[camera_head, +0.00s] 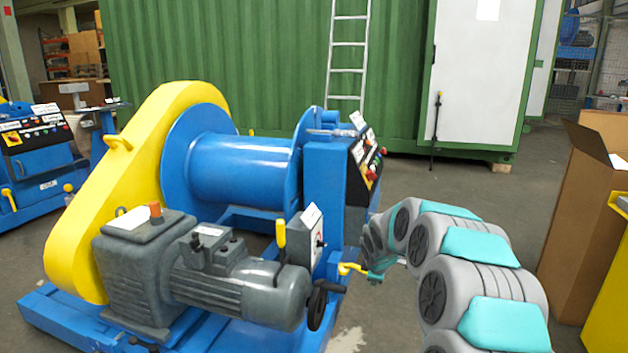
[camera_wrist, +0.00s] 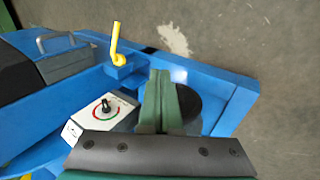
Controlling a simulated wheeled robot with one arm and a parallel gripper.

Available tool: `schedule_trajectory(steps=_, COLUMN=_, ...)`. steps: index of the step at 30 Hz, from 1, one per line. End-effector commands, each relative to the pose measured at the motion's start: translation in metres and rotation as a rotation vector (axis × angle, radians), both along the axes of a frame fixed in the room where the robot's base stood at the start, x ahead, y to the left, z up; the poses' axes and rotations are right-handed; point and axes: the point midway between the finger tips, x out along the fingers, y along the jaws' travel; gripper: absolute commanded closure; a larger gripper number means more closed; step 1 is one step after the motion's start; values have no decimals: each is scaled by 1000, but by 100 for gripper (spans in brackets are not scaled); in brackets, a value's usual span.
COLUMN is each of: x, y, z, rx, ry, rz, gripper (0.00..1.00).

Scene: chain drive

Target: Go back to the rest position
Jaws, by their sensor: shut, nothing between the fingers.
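My gripper (camera_head: 376,277) is at the right side of the blue winch machine (camera_head: 240,172), beside a yellow lever (camera_head: 350,268). In the wrist view my gripper's green fingers (camera_wrist: 160,80) are together with nothing between them. They are above the machine's blue frame (camera_wrist: 225,90), over part of a black handwheel (camera_wrist: 187,103). The yellow lever (camera_wrist: 116,50) stands left of the fingertips, apart from them in this view. A grey box with a dial (camera_wrist: 103,108) is left of the fingers.
A yellow chain guard (camera_head: 120,190) and grey motor (camera_head: 235,285) are on the machine's left and front. A cardboard box (camera_head: 575,225) stands at right, next to a yellow container (camera_head: 608,300). A green container with a ladder (camera_head: 347,70) is behind. Open floor (camera_head: 470,190) lies between.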

Motion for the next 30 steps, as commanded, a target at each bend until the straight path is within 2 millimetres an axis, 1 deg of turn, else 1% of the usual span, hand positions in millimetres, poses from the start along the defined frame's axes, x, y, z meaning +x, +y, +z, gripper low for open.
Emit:
schedule_trajectory(steps=1, x=-18, y=2, z=11, rx=26, ry=16, rz=-36, gripper=100)
schedule_trajectory(steps=2, x=-29, y=3, z=15, rx=41, ry=30, rz=-60, gripper=100)
schedule_trajectory(steps=3, x=-44, y=4, z=22, rx=63, ry=49, rz=-93, gripper=100)
schedule_trajectory(steps=5, x=-68, y=6, z=28, rx=92, ry=78, rz=-144, gripper=100)
schedule_trajectory(steps=6, x=-83, y=7, z=35, rx=108, ry=93, rz=-178, gripper=100)
schedule_trajectory(steps=11, x=-150, y=10, z=51, rx=170, ry=169, rz=-319, gripper=100)
schedule_trajectory(steps=12, x=-168, y=10, z=55, rx=183, ry=189, rz=-356, gripper=100)
schedule_trajectory(steps=14, x=-194, y=10, z=59, rx=201, ry=218, rz=-412, gripper=100)
schedule_trajectory(steps=16, x=-225, y=10, z=66, rx=220, ry=246, rz=-479, gripper=100)
schedule_trajectory(steps=17, x=-239, y=10, z=67, rx=226, ry=262, rz=-509, gripper=100)
schedule_trajectory(steps=18, x=-257, y=10, z=68, rx=235, ry=281, rz=-548, gripper=100)
schedule_trajectory(steps=20, x=-284, y=10, z=72, rx=249, ry=304, rz=-609, gripper=100)
schedule_trajectory(steps=21, x=-303, y=10, z=73, rx=258, ry=325, rz=-652, gripper=100)
schedule_trajectory(steps=25, x=-363, y=10, z=77, rx=279, ry=378, rz=-790, gripper=100)
schedule_trajectory(steps=26, x=-377, y=10, z=78, rx=283, ry=390, rz=-822, gripper=100)
schedule_trajectory(steps=27, x=-396, y=10, z=77, rx=286, ry=410, rz=-867, gripper=100)
schedule_trajectory(steps=29, x=-424, y=11, z=77, rx=297, ry=430, rz=-933, gripper=100)
schedule_trajectory(steps=30, x=-442, y=11, z=77, rx=302, ry=447, rz=-978, gripper=100)
